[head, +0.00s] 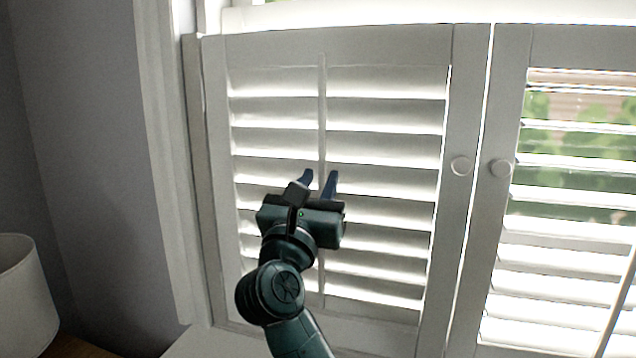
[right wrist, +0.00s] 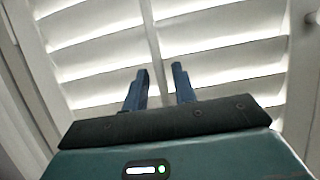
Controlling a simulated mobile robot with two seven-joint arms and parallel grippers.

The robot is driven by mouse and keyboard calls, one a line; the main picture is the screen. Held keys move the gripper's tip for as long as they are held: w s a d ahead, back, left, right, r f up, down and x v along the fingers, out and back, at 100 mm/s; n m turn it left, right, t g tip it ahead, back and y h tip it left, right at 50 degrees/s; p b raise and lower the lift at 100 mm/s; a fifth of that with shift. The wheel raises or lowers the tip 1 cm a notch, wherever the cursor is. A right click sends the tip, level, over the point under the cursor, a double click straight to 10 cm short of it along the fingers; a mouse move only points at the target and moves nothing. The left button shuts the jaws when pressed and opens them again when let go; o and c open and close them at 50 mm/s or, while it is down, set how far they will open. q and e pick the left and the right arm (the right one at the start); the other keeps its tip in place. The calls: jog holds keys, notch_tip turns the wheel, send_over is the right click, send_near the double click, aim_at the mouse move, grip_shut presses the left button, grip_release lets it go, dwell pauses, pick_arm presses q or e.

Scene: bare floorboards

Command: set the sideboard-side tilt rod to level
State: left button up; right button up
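The left shutter panel has a thin pale vertical tilt rod (head: 322,120) down the middle of its slats (head: 385,115). These slats are tilted and overlap, with bright bands but no view outside. My right gripper (head: 318,176) is open in front of this panel, its two blue fingers pointing at the rod. In the right wrist view the rod (right wrist: 151,35) runs down toward the gap between the open fingertips (right wrist: 160,71). I cannot tell whether the fingers reach around the rod or stop short of it. My left gripper is not in view.
The right shutter panel (head: 508,110) shows greenery between its upper slats; part of its rod (head: 619,305) shows at the right edge. A white lampshade (head: 24,290) stands at lower left near a wooden top (head: 75,347).

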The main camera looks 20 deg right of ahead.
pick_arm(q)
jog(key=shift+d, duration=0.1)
pick_arm(e)
grip_shut()
